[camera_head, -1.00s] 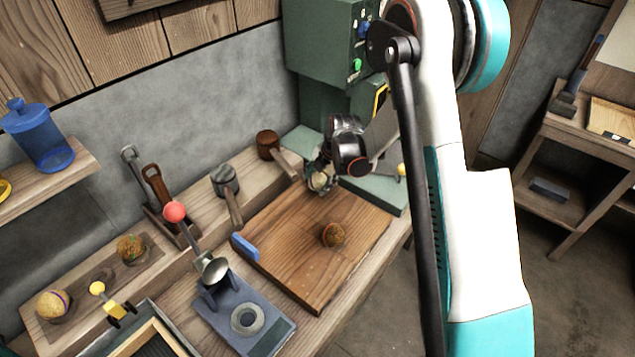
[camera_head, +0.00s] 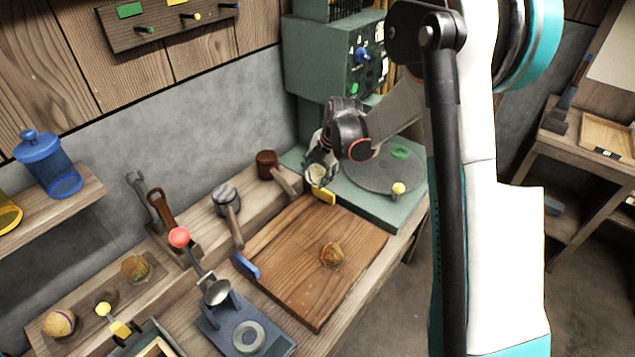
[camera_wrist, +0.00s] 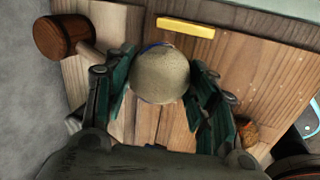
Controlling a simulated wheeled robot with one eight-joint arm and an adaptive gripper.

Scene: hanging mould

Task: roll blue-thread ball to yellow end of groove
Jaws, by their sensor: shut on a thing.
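My gripper (camera_wrist: 158,88) is shut on a pale beige ball (camera_wrist: 160,72); a bit of blue thread shows at its top edge in the wrist view. In the head view my gripper (camera_head: 317,174) and the ball (camera_head: 316,173) are at the board's far end, by the yellow bar. The wooden board (camera_head: 290,265) has a yellow bar (camera_head: 321,195) at its far end and a blue bar (camera_head: 246,266) at its left end. The yellow bar (camera_wrist: 186,27) lies beyond the ball in the wrist view. I cannot make out the groove or the ball's height clearly.
A brown ball with coloured thread (camera_head: 332,254) rests on the board. A wooden mallet (camera_head: 270,166) and a grey-headed hammer (camera_head: 227,201) lie left of it. A green bench with a round plate (camera_head: 382,172) stands behind. Two more balls sit at lower left.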

